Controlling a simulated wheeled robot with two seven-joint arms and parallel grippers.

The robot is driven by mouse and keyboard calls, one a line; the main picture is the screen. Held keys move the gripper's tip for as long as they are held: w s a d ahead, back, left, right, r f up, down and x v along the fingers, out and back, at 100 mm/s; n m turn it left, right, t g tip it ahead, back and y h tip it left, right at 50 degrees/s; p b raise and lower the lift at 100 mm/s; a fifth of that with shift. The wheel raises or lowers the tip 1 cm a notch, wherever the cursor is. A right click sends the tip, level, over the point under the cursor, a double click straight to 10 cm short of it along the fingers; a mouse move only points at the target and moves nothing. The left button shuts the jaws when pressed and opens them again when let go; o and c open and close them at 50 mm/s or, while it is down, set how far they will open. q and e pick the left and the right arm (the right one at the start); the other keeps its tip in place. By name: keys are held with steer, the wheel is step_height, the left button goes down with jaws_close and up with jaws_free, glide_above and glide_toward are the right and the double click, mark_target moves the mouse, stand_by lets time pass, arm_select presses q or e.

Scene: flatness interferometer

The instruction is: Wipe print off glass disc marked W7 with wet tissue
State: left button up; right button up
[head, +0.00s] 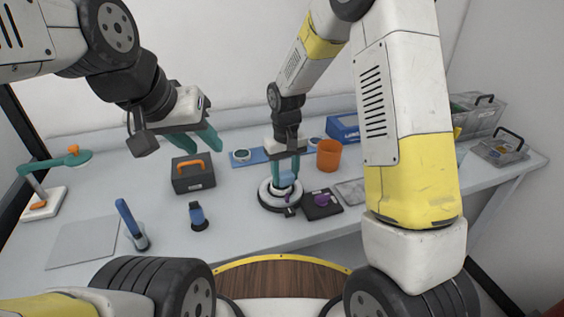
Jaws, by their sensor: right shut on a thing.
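My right gripper (286,172) points down over a round black-and-white stand (268,196) in the middle of the table. It is shut on a small pale blue thing (286,181) between its teal fingers, just above or touching the stand. I cannot tell whether this is the tissue or a glass disc. Two round discs, one at left (241,155) and one at right (316,141), sit along a blue strip (255,155) behind. No W7 mark is readable, and no print shows. My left gripper (195,139) is open and empty, above a dark box.
The dark box (193,177) has an orange handle. An orange cup (329,155) and a black pad with a purple knob (322,201) stand right of the stand.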

steer(key=shift+a, duration=0.1)
steer(key=shift+s+a, duration=0.35)
steer(key=shift+a, duration=0.3)
steer(key=shift+a, duration=0.1)
steer(key=shift+s+a, duration=0.25)
steer(key=shift+a, duration=0.25)
steer(key=shift+w+d, duration=0.4)
steer(key=shift+d, duration=0.4)
steer(key=shift+r, duration=4)
